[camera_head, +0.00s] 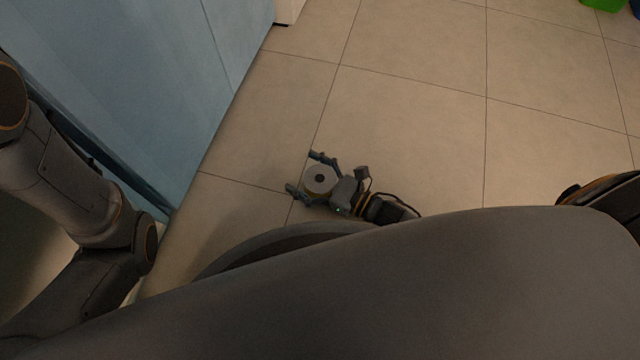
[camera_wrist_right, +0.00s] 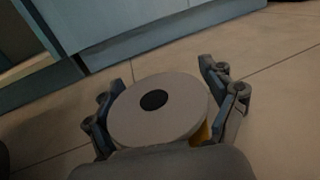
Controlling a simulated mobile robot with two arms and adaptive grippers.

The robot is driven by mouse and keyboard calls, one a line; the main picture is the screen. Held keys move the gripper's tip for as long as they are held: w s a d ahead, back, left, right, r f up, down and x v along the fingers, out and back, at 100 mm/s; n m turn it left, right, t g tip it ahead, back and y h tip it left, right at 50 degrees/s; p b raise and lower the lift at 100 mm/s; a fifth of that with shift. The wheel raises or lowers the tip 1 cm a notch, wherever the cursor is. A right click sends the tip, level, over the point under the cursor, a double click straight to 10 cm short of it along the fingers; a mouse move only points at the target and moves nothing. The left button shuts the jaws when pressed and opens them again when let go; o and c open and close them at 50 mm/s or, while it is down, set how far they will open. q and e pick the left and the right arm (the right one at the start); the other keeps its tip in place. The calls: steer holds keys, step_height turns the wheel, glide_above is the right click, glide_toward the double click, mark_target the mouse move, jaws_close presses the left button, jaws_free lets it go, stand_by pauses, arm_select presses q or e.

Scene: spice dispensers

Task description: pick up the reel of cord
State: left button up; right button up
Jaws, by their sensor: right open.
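The reel of cord (camera_head: 320,180) stands on the tiled floor, with a pale round top and a dark centre hole. In the right wrist view the reel (camera_wrist_right: 160,108) fills the middle, and a little yellow shows on its side below the top. My right gripper (camera_head: 305,173) is open, with one finger on each side of the reel. In the wrist view its fingers (camera_wrist_right: 160,95) flank the reel; I cannot tell whether they touch it. My left arm comes in at the left, but its gripper is not visible.
A blue cabinet (camera_head: 130,80) stands to the left of the reel, close by. A green object (camera_head: 604,4) sits at the far top right.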

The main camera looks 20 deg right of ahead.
steer(key=c, duration=1.1)
steer(key=shift+c, duration=0.8)
